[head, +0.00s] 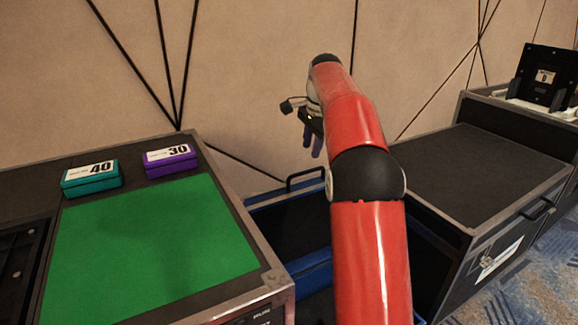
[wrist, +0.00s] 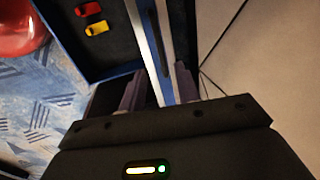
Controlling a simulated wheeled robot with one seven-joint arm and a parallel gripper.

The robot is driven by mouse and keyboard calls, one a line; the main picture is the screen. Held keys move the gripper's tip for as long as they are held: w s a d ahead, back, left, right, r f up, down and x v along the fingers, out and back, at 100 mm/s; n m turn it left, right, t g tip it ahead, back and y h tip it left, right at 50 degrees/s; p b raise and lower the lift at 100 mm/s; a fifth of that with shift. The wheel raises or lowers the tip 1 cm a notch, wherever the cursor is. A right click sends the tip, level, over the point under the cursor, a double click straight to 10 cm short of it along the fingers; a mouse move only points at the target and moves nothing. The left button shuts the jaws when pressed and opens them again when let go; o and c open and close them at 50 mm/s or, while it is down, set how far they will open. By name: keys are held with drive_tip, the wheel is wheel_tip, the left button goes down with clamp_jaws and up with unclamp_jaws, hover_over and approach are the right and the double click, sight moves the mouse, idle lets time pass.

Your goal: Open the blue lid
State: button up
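A blue-edged dark case (head: 308,268) sits low between two black cases, partly hidden behind my red arm. A dark panel with blue edging, which looks like its raised lid (head: 285,222), stands at the back, with a black handle (head: 305,175) at its top. In the wrist view the case's dark inside (wrist: 70,45) shows at upper left. A silver and blue edge (wrist: 165,60), seems to be the lid's, runs between my fingers. My gripper (head: 312,146) is above the handle, fingers down. In the wrist view my gripper (wrist: 160,88) has its fingers apart; contact cannot be told.
A red toy car (wrist: 88,9) and a yellow one (wrist: 96,28) lie inside the case. At left, a green mat (head: 150,250), a teal box (head: 92,178) and a purple box (head: 170,160) lie on a black case. Another black case (head: 470,175) stands right. A wall is close behind.

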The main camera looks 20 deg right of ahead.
drive_tip(key=b, duration=0.2)
hover_over(307, 185)
wheel_tip(307, 185, down, 8)
drive_tip(key=shift+s+r, duration=0.1)
drive_tip(key=shift+r, duration=0.1)
clamp_jaws()
